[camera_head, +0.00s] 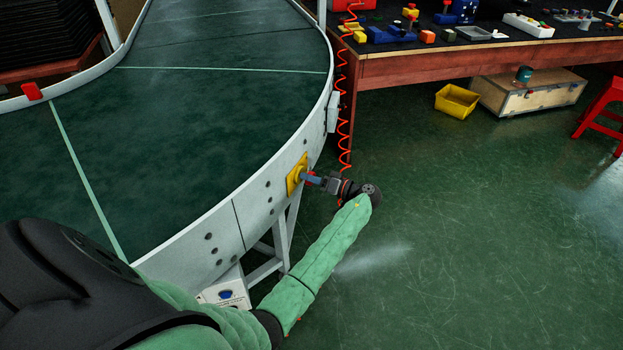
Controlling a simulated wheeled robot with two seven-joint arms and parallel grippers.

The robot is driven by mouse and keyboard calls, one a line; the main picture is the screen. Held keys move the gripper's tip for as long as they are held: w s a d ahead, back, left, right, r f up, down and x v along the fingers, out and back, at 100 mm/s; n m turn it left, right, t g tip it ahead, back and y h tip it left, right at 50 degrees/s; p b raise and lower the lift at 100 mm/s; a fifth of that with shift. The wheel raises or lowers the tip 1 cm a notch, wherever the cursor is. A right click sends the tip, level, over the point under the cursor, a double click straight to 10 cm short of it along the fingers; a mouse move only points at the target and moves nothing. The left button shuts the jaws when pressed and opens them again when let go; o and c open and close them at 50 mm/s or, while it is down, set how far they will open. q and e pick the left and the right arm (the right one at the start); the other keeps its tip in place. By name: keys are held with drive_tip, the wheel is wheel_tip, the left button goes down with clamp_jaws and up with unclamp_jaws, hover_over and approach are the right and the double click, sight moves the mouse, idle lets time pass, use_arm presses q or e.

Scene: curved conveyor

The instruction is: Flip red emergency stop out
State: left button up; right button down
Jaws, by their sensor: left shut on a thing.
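The emergency stop has a yellow plate (296,174) fixed on the outer side wall of the curved conveyor (222,232). Its red button cannot be made out, as my left gripper (306,177) covers the middle of the plate. My left gripper reaches it from the right, with its fingertips at the plate, shut on the emergency stop. My left arm, in a green sleeve, comes in from the lower left and bends back towards the conveyor. My right gripper is not in view.
A wooden workbench (450,62) with several coloured parts stands at the back right. A coiled red hose (342,100) hangs by its left end. A yellow bin (457,101), a wooden crate (528,93) and a red stool (603,105) stand beyond open green floor.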

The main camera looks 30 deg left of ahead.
use_arm(q)
drive_tip(key=shift+w+d+b, duration=0.1)
drive_tip(key=shift+d+b, duration=0.35)
drive_tip(key=shift+d, duration=0.45)
drive_tip(key=o, duration=1.4)
drive_tip(key=shift+d, duration=0.15)
drive_tip(key=shift+w+d+b, duration=0.15)
drive_tip(key=shift+w+d, duration=0.05)
drive_tip(key=shift+d, duration=1.1)
drive_tip(key=shift+w+d+b, duration=0.15)
drive_tip(key=shift+d, duration=1.1)
drive_tip(key=shift+w+d+b, duration=0.15)
drive_tip(key=shift+w+d, duration=0.05)
drive_tip(key=shift+d, duration=1.1)
